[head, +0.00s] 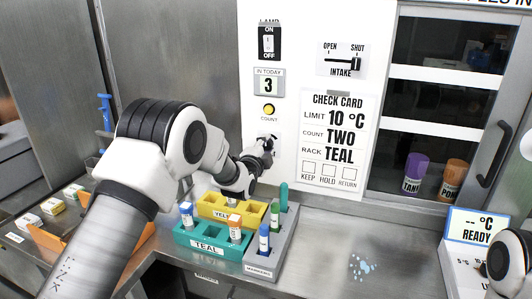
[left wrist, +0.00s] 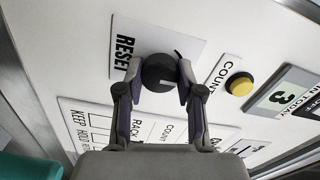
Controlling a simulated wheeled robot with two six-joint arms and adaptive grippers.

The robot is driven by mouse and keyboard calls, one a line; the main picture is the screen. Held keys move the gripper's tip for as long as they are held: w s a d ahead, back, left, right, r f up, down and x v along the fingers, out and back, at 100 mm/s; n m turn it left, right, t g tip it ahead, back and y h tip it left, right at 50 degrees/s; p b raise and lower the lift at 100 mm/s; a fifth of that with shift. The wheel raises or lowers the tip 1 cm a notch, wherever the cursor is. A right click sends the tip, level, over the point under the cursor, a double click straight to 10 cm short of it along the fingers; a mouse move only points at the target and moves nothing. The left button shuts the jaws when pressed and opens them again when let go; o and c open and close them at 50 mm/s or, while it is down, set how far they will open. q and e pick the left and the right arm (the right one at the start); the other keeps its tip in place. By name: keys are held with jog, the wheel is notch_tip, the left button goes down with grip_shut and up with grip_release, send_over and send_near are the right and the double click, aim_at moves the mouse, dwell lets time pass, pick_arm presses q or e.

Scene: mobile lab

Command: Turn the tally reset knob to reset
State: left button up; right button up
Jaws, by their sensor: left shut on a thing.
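The tally reset knob (left wrist: 158,72) is a dark round knob on a white plate marked RESET (left wrist: 124,55) in the left wrist view. My left gripper (left wrist: 157,80) is shut on the knob, with one finger on each side of it. In the head view my left gripper (head: 265,149) reaches the white panel just below the yellow COUNT button (head: 268,109) and largely hides the knob. The tally display (head: 268,85), marked IN TODAY, reads 3. My right gripper is not in view; only a piece of my right arm shows at the right edge.
A yellow rack (head: 210,207), a teal rack (head: 188,239) and a grey holder (head: 283,246) with tubes stand below my left arm. A check card (head: 338,140) hangs right of the knob. The INTAKE slider (head: 344,62) is above it. A blue spill (head: 361,266) lies on the counter.

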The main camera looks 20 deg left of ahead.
pick_arm(q)
jog(key=m+b, duration=0.1)
jog(key=m, duration=0.2)
jog(key=m+b, duration=0.2)
jog(key=m, duration=0.1)
jog(key=shift+f+m, duration=0.2)
jog(key=shift+m, duration=0.1)
jog(key=m+b, duration=0.1)
jog(key=m, duration=0.2)
jog(key=shift+b, duration=0.35)
jog(key=shift+m+b, duration=0.5)
jog(key=shift+m, duration=1)
jog(key=shift+r, duration=0.1)
jog(key=o, duration=1.2)
jog(key=shift+c, duration=0.2)
